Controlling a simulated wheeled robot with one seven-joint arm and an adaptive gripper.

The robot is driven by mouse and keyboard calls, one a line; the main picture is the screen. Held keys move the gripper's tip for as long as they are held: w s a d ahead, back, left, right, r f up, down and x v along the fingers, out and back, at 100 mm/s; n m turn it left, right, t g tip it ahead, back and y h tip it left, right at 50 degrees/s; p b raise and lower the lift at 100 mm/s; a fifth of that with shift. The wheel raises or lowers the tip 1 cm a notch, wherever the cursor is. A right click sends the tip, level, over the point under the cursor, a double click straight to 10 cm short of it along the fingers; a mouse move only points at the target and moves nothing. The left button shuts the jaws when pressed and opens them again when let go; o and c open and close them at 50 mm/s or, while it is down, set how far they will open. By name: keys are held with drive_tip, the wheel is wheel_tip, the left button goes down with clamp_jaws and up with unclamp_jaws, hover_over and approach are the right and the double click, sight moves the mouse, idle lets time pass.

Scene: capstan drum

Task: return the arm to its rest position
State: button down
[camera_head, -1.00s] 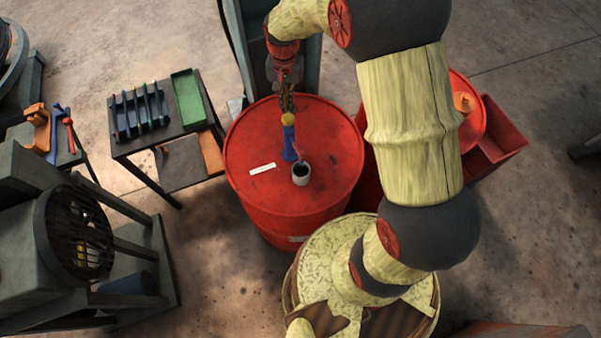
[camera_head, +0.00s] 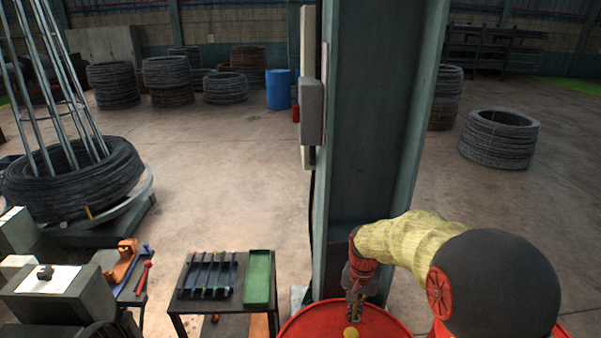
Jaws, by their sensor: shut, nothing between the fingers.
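My gripper (camera_head: 354,308) points down at the bottom of the view, over the red drum (camera_head: 306,323). It is shut with nothing in it. My yellow-sleeved arm comes in from the lower right. A yellow round top (camera_head: 351,332) shows just below the fingers at the picture's edge. I cannot tell whether the fingers touch it. Most of the drum top lies below the frame.
A steel column (camera_head: 375,120) stands right behind my gripper. A small table (camera_head: 232,312) with a slotted rack (camera_head: 208,275) and a green tray (camera_head: 258,278) is left of the drum. Wire coils (camera_head: 500,138) stand farther back. Open floor lies at left centre.

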drive_tip(key=s+f+n+t+b, duration=0.2)
drive_tip(key=s+n+t+b, duration=0.3)
drive_tip(key=s+b, duration=2)
drive_tip(key=shift+s+f+n+t, duration=0.2)
drive_tip(key=shift+f+n+t, duration=0.1)
drive_tip(key=c, duration=2.6)
unclamp_jaws()
